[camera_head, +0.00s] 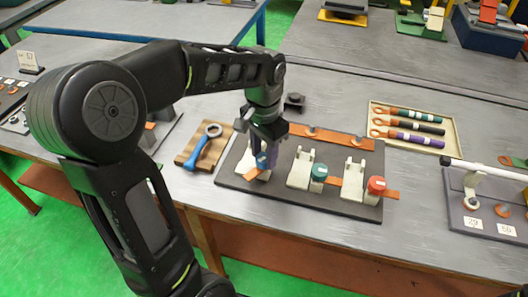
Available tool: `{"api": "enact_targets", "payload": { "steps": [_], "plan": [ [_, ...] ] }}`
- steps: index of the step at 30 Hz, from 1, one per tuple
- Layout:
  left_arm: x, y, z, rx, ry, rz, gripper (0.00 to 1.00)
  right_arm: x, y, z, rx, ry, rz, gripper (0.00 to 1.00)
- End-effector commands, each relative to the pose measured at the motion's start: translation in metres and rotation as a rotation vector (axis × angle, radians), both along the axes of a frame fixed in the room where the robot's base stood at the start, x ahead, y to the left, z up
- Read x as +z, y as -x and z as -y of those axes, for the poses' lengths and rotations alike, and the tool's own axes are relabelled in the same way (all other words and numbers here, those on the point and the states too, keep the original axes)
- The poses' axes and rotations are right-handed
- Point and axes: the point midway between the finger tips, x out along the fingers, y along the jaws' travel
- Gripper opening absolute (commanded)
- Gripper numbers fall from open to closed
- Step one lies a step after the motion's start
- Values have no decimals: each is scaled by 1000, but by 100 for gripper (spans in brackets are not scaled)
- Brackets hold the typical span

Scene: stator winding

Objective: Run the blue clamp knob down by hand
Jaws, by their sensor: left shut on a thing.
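The blue clamp knob (263,160) is on the leftmost of three pale clamps on a dark board (235,182). My left gripper (262,148) points down over that clamp and is shut on the blue knob, whose upper part it hides. An orange strip (252,174) sticks out at the front of this clamp. The middle clamp has a green knob (320,172) and the right clamp a red knob (376,185). My right gripper is not in view.
A blue-handled ring wrench (204,146) lies on a wooden block left of the board. A copper-coloured bar (335,139) runs along the board's back. A tray (452,137) with several coloured tools is at the right. Bare grey table lies between board and tray.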

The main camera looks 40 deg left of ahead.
Motion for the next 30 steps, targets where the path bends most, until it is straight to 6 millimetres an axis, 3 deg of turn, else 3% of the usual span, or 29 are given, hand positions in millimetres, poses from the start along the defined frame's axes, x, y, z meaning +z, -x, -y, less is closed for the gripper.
{"api": "enact_targets", "payload": {
  "steps": [15, 30],
  "plan": [
    [5, -3, -2, -425, -6, 12, 0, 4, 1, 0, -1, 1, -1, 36],
    [4, -3, -2, -534, -6, 12, 0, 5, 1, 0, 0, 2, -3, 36]
  ]
}}
